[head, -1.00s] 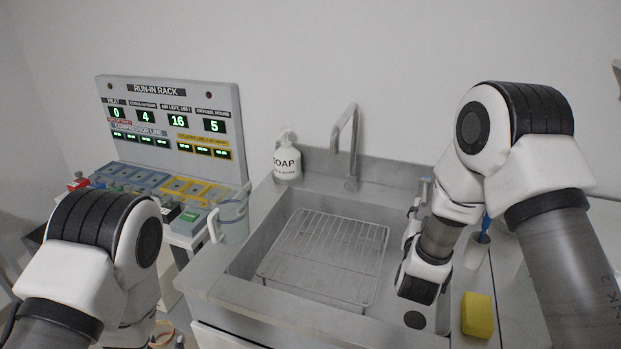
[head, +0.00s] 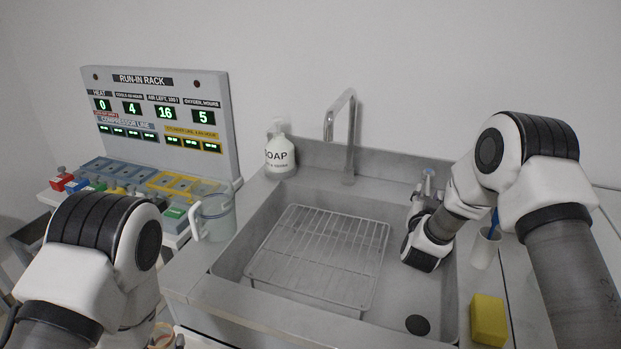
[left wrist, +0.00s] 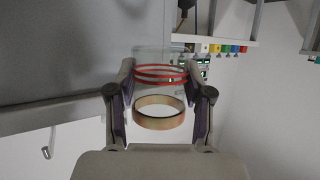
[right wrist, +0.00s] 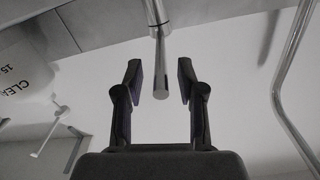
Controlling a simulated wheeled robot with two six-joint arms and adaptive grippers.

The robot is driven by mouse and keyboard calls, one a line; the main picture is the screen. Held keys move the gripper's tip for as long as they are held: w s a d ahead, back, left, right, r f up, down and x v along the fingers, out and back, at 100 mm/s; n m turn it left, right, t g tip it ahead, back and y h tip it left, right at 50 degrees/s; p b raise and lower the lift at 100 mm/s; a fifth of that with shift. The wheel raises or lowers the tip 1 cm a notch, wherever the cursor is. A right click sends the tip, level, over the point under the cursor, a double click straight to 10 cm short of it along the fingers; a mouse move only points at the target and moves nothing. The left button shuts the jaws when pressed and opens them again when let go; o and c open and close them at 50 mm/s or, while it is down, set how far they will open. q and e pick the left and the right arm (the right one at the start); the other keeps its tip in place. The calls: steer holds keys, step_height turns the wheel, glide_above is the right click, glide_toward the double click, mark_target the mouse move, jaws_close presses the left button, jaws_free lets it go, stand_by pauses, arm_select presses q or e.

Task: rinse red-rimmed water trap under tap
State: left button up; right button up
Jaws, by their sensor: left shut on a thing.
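The red-rimmed water trap (left wrist: 160,75) is a clear cup with red rings, and a tan ring sits at its near end in the left wrist view. My left gripper (left wrist: 160,103) is shut on it, a finger on each side. In the head view my left arm hides most of that gripper. The tap (head: 350,140) has a tall bent spout over the back of the sink (head: 385,165). Its lever (right wrist: 160,75) lies between the spread fingers of my right gripper (right wrist: 160,80), with gaps on both sides. No water shows at the spout.
A wire rack (head: 325,255) lies in the sink. A soap bottle (head: 280,155) stands at the back left, a clear jug (head: 215,217) at left. A yellow sponge (head: 488,320) and white cup with brush (head: 484,247) are at right. The run-in rack (head: 160,85) stands far left.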

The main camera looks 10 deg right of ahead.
steer(key=shift+x, duration=1.05)
jaws_close()
steer(key=d+n+y, duration=0.1)
steer(key=s+n+t+y, duration=0.1)
steer(key=y, duration=0.1)
steer(key=shift+d+t, duration=0.3)
steer(key=shift+d, duration=0.1)
jaws_free()
